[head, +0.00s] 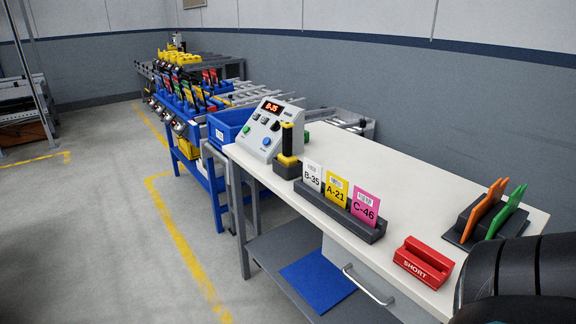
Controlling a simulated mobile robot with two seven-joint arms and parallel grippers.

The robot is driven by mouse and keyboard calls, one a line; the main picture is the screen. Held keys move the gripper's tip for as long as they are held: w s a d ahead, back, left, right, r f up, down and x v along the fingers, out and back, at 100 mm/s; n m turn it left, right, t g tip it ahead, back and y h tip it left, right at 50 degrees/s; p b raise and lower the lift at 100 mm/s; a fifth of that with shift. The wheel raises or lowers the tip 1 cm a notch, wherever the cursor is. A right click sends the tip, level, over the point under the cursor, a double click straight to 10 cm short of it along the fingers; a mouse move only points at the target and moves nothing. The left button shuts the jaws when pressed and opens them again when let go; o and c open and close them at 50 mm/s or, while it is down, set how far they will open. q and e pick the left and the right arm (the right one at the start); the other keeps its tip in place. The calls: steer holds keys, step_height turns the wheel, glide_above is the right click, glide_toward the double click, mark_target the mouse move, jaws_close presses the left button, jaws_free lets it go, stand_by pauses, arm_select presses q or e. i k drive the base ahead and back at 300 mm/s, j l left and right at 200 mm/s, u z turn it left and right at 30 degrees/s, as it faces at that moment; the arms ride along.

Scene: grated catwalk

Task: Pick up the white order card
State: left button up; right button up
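The white order card (312,172), marked B-35 with a barcode, stands upright in a dark grey card holder (338,212) on the white-topped workbench. It is the leftmost card in the holder. The yellow card (337,188), marked A-21, stands to its right, and the pink card (365,206), marked C-46, stands to the right of that. The bottom edges of the cards are hidden in the holder. Neither of my grippers shows. A dark rounded part at the bottom right looks like one of my arm links.
A control box (268,128) displaying B-35 and a yellow-and-black handheld device (288,150) stand left of the cards. A red SHORT block (423,262) and a rack (487,220) with orange and green paddles are to the right. Bare benchtop (400,170) lies behind the cards.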

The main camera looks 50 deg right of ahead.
mark_target(312, 172)
steer(key=i+z, duration=0.3)
steer(key=i, duration=0.35)
steer(key=i+z, duration=0.3)
steer(key=i, duration=0.35)
steer(key=i+z, duration=0.5)
steer(key=z, duration=0.25)
steer(key=i+j+z, duration=0.2)
steer(key=z, duration=1.75)
